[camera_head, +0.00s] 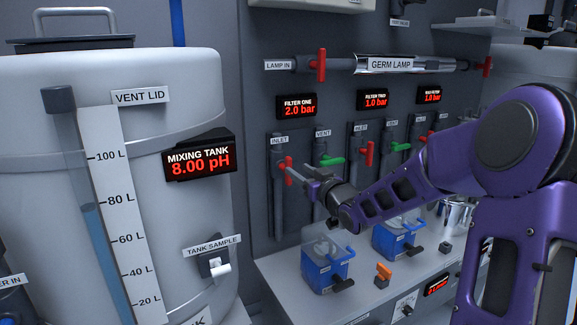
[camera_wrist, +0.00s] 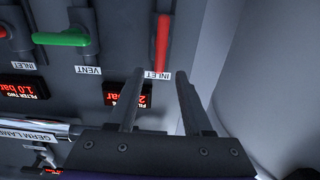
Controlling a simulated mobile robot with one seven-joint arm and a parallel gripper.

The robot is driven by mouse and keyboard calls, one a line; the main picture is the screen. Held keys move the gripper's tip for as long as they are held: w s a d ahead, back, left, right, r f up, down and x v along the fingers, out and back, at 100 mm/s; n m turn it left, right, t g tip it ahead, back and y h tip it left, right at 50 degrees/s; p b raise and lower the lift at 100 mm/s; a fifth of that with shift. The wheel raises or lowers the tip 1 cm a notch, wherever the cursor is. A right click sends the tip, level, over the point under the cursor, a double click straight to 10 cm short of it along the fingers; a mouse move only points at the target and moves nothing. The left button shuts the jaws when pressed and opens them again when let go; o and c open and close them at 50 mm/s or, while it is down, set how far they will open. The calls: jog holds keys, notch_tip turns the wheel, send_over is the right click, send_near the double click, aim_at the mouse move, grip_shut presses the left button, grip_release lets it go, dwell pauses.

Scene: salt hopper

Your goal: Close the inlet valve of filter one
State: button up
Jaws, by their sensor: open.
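The filter one inlet valve has a red handle (camera_head: 286,170) that stands upright, along its vertical grey pipe under the INLET label. In the wrist view, which is turned upside down, the red handle (camera_wrist: 162,45) lies ahead of the gap between my fingertips. My gripper (camera_head: 291,173) is open right at the handle in the head view. Its two fingers (camera_wrist: 162,78) are apart in the wrist view. Whether they touch the handle I cannot tell. The filter one display (camera_head: 296,106) reads 2.0 bar.
The green vent handle (camera_head: 330,161) sits sideways just right of the inlet. Filter two's red inlet handle (camera_head: 369,154) is farther right. The mixing tank (camera_head: 140,190) stands close on the left. Blue units (camera_head: 325,268) stand on the bench below.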

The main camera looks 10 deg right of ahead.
aim_at(290, 164)
jog(key=x, duration=0.7)
jog(key=shift+f, duration=0.1)
grip_shut()
